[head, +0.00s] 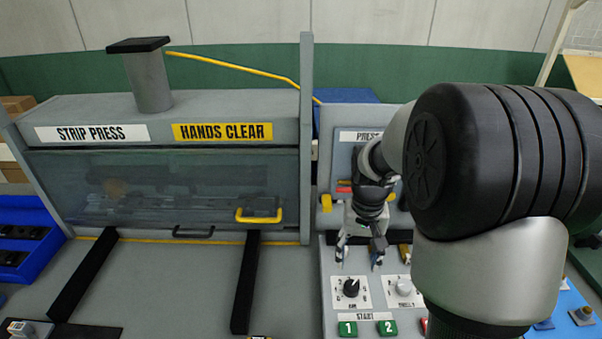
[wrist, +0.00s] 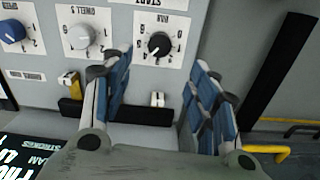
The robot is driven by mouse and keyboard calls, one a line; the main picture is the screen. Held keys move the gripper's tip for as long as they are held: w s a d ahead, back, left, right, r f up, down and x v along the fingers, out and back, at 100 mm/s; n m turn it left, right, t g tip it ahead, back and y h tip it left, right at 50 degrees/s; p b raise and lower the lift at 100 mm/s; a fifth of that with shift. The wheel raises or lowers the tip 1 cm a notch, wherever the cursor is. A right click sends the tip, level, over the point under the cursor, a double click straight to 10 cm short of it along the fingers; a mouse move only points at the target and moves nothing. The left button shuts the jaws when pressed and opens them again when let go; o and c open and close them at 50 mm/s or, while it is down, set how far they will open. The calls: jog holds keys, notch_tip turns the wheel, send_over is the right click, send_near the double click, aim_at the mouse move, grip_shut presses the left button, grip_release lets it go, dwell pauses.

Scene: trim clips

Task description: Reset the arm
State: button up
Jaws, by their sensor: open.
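My gripper (head: 360,256) is open and empty in the head view. It hangs above the control panel (head: 327,318) beside the strip press, behind the dial row. In the wrist view my gripper (wrist: 163,92) has its two blue-padded fingers spread apart. A small white switch (wrist: 157,99) on the panel shows between the fingers, and a black dial (wrist: 158,45) lies just past them. My arm covers the right part of the head view and hides some of the panel.
The strip press (head: 285,110) has a clear guard with a yellow handle (head: 258,217). Green start buttons (head: 387,327) sit at the panel's front. A blue bin (head: 40,262) stands at the left. Two black rails (head: 246,285) run across the grey bench.

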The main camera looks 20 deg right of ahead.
jog(key=s+a+r+n+t, duration=0.2)
jog(key=s+a+r, duration=0.65)
jog(key=r, duration=0.25)
jog(key=s+a+r+n+t, duration=0.2)
jog(key=s+a, duration=0.2)
jog(key=s, duration=0.7)
jog(key=shift+t, duration=0.3)
